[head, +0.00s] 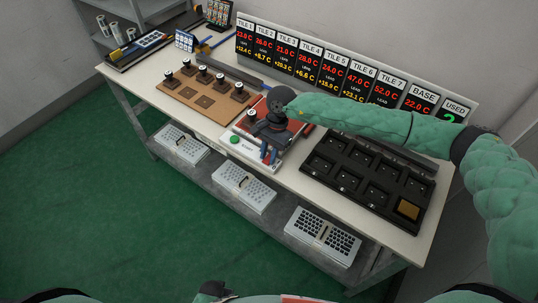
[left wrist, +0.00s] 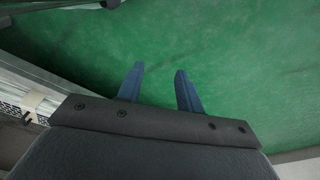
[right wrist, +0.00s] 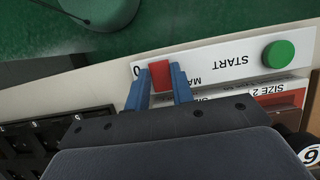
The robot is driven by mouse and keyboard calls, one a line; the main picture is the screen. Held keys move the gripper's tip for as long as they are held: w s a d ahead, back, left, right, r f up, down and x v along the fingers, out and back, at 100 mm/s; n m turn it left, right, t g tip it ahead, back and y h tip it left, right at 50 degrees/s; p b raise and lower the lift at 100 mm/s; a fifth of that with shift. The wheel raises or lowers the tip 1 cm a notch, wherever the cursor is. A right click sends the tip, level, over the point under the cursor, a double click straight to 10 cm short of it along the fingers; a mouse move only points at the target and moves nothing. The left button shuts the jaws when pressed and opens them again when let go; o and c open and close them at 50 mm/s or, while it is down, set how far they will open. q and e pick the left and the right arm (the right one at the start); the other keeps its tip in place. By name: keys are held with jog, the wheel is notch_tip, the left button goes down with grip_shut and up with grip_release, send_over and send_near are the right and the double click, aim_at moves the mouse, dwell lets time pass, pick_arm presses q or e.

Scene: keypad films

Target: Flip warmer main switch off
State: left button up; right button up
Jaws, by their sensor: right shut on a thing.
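The warmer is a red-topped unit with a white front panel; in the head view its panel (head: 247,153) faces the front edge of the bench. The red main switch (right wrist: 160,75) sits on that panel in the right wrist view, beside a partly hidden label and a "0" mark. My right gripper (right wrist: 160,72) has its blue fingers on both sides of the switch, shut on it. In the head view this gripper (head: 270,155) hides the switch. My left gripper (left wrist: 158,68) is open and empty above the green floor.
A green START button (head: 234,139) is on the same panel. A black compartment tray (head: 336,180) with one gold tile is to the right, and a brown board (head: 190,91) with dark-handled stamps to the left. Temperature displays (head: 330,75) line the back. Keypads lie on the lower shelf.

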aim_at(269, 158)
jog(key=b, duration=0.2)
jog(key=t+h+b, duration=0.1)
jog(key=b, duration=0.1)
jog(key=shift+s+a+t, duration=0.15)
jog(key=shift+s+t, duration=0.1)
jog(key=shift+t, duration=0.05)
pick_arm(q)
jog(key=w+d+r, duration=0.1)
jog(key=r, duration=0.6)
jog(key=w+d+r, duration=0.1)
jog(key=w+r, duration=0.1)
jog(key=r, duration=0.5)
jog(key=shift+w+d+r, duration=0.15)
jog(key=shift+d+r, duration=0.15)
jog(key=shift+d, duration=0.05)
pick_arm(e)
jog(key=o, duration=1)
pick_arm(q)
jog(key=shift+f, duration=0.1)
